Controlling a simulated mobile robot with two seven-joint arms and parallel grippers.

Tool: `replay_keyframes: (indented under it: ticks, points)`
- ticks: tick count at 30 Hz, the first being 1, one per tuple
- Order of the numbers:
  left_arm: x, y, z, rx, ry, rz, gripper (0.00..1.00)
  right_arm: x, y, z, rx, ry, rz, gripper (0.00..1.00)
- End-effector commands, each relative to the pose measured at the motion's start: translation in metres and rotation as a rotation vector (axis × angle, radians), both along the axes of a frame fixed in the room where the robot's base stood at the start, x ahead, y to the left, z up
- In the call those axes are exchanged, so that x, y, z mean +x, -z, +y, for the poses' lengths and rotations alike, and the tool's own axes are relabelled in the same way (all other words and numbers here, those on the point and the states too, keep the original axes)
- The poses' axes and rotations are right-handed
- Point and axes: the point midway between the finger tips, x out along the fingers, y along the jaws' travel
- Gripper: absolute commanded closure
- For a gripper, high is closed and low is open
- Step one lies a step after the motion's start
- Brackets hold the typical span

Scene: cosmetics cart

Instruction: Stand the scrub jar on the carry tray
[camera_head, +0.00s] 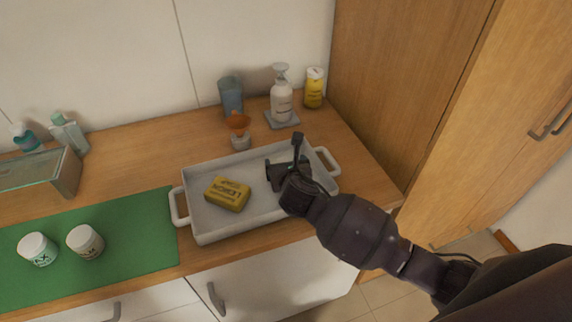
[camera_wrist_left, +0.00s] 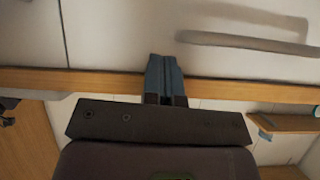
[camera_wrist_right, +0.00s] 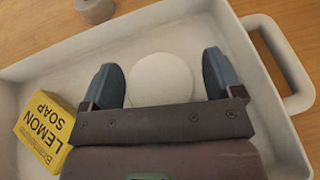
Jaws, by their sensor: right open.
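The carry tray (camera_head: 205,238) is a pale grey tray with two loop handles on the counter. In the right wrist view, a round white lid (camera_wrist_right: 161,80), seen from above, stands inside the tray (camera_wrist_right: 215,22) between the fingers of my open right gripper (camera_wrist_right: 162,82). It looks like the scrub jar, upright; its label is hidden. In the head view my right gripper (camera_head: 286,170) covers it, over the tray's right half. I cannot tell whether the fingers touch it. My left gripper (camera_wrist_left: 165,75) has its fingers together and empty, facing a drawer front.
A yellow lemon soap box (camera_head: 228,194) lies in the tray's left half. Two white-lidded jars (camera_head: 38,249) (camera_head: 85,242) stand on the green mat (camera_head: 130,220). A pump bottle (camera_head: 281,96), blue cup (camera_head: 231,96), yellow container (camera_head: 314,88) and orange-topped item (camera_head: 239,130) stand behind the tray.

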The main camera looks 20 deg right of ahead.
Motion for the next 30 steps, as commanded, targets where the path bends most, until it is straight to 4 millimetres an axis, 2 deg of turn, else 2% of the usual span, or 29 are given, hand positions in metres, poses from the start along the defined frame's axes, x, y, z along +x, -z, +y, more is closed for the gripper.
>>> replay_keyframes:
  ticks: [3, 7, 21, 25, 30]
  points:
    - [0.000, 0.000, 0.000, 0.000, 0.000, 0.000, 1.00, 0.000, -0.003, 0.000, 0.001, 0.000, 0.000, 0.14]
    - [0.000, -0.001, 0.000, 0.000, 0.000, 0.000, 1.00, -0.012, -0.007, 0.001, 0.000, -0.001, 0.000, 0.14]
    - [-0.003, -0.004, 0.001, 0.001, -0.001, 0.005, 1.00, -0.089, -0.040, 0.010, 0.000, -0.001, 0.000, 0.14]
    - [-0.003, -0.004, 0.001, 0.001, -0.001, 0.007, 1.00, -0.102, -0.045, 0.012, 0.000, -0.001, 0.000, 0.14]
    - [-0.003, -0.004, 0.001, 0.001, -0.001, 0.007, 1.00, -0.109, -0.049, 0.013, 0.000, -0.001, -0.002, 0.14]
